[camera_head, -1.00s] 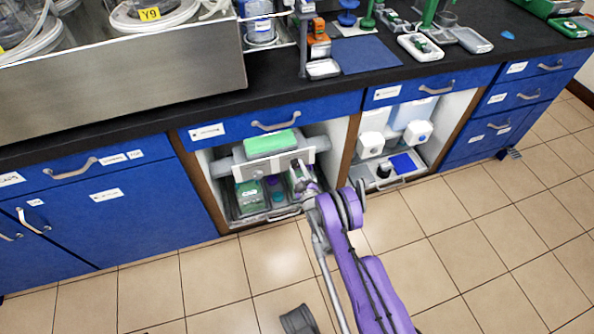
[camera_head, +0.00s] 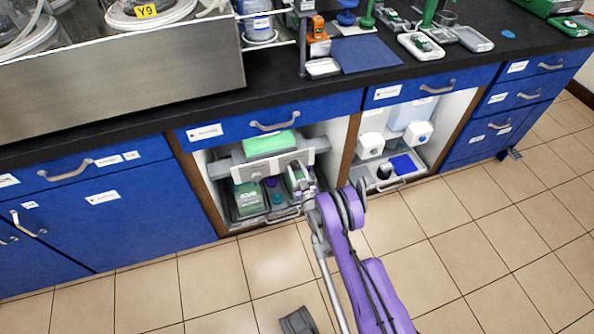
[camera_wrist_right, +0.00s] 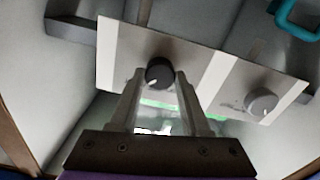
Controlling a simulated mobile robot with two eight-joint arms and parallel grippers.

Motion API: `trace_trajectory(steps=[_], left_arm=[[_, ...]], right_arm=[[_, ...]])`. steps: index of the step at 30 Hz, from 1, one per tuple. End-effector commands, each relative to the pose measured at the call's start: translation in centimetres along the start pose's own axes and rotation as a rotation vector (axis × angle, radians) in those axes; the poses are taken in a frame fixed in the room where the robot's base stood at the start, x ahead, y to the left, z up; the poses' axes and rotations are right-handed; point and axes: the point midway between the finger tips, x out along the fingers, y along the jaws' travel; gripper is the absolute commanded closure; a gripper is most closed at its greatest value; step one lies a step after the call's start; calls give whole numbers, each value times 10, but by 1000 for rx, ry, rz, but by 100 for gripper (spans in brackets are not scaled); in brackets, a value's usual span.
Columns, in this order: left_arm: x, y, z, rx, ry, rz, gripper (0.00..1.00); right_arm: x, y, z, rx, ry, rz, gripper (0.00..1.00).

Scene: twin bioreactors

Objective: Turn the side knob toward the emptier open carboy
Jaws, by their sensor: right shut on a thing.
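A pale control panel (camera_head: 246,173) stands across the open cabinet bay under the counter. In the right wrist view, the panel (camera_wrist_right: 116,62) carries a dark knob (camera_wrist_right: 159,73) with a white pointer mark and a grey knob (camera_wrist_right: 261,101) to its right. My right gripper (camera_head: 298,170) is at the panel's right part; in the wrist view its fingers (camera_wrist_right: 159,84) are closed around the dark knob. Below the panel stands a green-tinted carboy (camera_head: 249,199); another greenish vessel is mostly hidden behind my gripper. Liquid levels cannot be told. My left gripper is out of view.
A green-topped block (camera_head: 268,143) sits above the panel. The bay's side walls are close on both sides. A neighbouring bay holds white containers (camera_head: 371,145) and a tray (camera_head: 408,174). The tiled floor (camera_head: 455,240) in front is largely clear.

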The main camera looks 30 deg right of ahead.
Motion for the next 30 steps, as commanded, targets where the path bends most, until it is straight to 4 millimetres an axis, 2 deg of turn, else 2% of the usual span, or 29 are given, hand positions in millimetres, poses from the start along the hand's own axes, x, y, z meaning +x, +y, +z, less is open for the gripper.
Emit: trace_trajectory(steps=[8,9,13,30], left_arm=[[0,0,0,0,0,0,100],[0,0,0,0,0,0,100],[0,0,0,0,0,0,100],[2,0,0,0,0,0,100]], right_arm=[[1,1,-1,2,2,1,100],[1,1,-1,2,2,1,48],[1,1,-1,2,2,1,25],[1,-2,0,1,0,-1,24]])
